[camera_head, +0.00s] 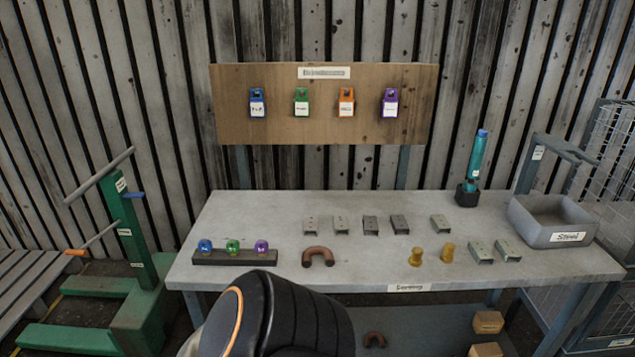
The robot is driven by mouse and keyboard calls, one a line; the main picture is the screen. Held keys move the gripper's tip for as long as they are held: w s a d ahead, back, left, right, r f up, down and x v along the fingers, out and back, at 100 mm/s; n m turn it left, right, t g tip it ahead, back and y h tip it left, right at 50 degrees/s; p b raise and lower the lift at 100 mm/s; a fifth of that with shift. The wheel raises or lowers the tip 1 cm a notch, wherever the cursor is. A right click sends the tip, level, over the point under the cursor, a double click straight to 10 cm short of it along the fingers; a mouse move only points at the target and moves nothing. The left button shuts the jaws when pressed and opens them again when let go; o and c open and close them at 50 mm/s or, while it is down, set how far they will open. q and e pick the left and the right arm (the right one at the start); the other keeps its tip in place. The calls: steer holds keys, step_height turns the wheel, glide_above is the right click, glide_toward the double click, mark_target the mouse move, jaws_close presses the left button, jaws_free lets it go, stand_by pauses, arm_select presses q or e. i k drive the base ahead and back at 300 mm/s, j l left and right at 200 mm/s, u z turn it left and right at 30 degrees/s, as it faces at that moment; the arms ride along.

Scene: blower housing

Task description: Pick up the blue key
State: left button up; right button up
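A small round blue piece (205,246), which looks like the blue key, stands at the left end of a dark rack (236,258) on the table's left side. A green one (232,246) and a purple one (261,247) stand beside it in the same rack. A blue padlock-like piece with a white label (257,103) hangs at the left of the wooden board. Neither of my grippers shows. A black link of my arm with an orange ring rises from the bottom edge, in front of the table and below the rack.
The grey table (270,212) also carries a brown U-shaped piece (318,257), several metal brackets, two brass pieces, a teal bottle-like tool (477,160) and a grey bin (552,221). A green stand (130,235) is at the left. The table's back left is clear.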

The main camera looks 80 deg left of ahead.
mark_target(205, 246)
steer(key=u, duration=3.3)
